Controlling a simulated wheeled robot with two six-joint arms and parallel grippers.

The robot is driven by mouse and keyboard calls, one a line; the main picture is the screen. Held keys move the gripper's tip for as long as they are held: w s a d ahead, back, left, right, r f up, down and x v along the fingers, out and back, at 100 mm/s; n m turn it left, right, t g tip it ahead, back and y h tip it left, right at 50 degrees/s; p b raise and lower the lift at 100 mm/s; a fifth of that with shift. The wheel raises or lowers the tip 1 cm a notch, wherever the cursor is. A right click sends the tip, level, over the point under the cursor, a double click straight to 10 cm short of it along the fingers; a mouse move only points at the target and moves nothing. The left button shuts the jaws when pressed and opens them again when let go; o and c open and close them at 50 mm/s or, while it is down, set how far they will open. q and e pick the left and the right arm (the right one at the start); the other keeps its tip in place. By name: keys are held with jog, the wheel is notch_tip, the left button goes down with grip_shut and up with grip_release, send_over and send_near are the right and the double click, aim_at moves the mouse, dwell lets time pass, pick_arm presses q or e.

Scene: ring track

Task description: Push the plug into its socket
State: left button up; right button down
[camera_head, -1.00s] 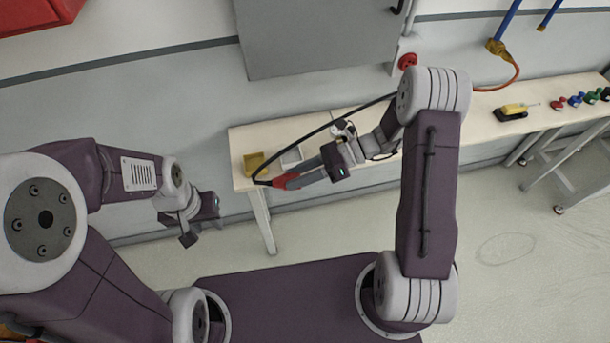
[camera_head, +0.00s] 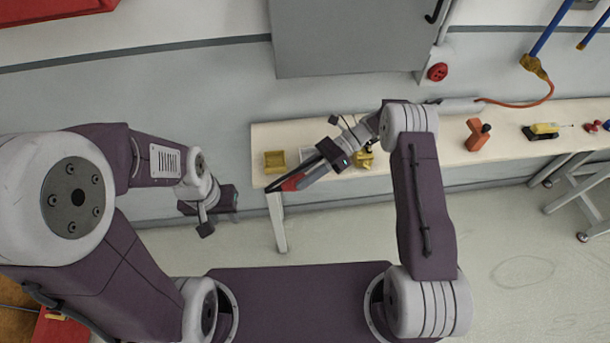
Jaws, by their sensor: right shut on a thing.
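A red plug (camera_head: 291,183) with a black cable end is at the tips of my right gripper (camera_head: 300,178), which is shut on it. The gripper holds it near the bench's left front corner, pointing down and left. A red round fitting (camera_head: 437,72), seemingly the socket, is on the wall right of the grey cabinet, well up and right of the plug. Its face is too small to read. My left gripper (camera_head: 212,221) hangs empty left of the bench, its finger opening unclear.
A pale bench (camera_head: 450,150) runs along the wall. On it are a yellow bin (camera_head: 275,161), an orange object (camera_head: 477,135) and a yellow-black device (camera_head: 541,131). A grey cabinet (camera_head: 345,35) is above. An orange cable (camera_head: 540,98) hangs at right.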

jog(key=s+d+r+m+t+y, duration=0.1)
jog(key=s+d+r+m+t, duration=0.4)
jog(key=r+m+t, duration=0.3)
jog(key=shift+d+r+t, duration=0.2)
jog(key=shift+d+t, duration=0.6)
jog(key=w+a+m+t, duration=0.1)
jog(key=w+a, duration=0.1)
jog(key=w+a+m+t+h, duration=0.1)
jog(key=a, duration=0.2)
jog(key=w+a+m+t, duration=0.2)
jog(key=shift+w+a, duration=0.3)
jog(key=shift+w, duration=0.05)
jog(key=shift+w+a+m+t+h, duration=0.35)
jog(key=shift+w+m+t+h, duration=0.05)
jog(key=shift+w, duration=0.05)
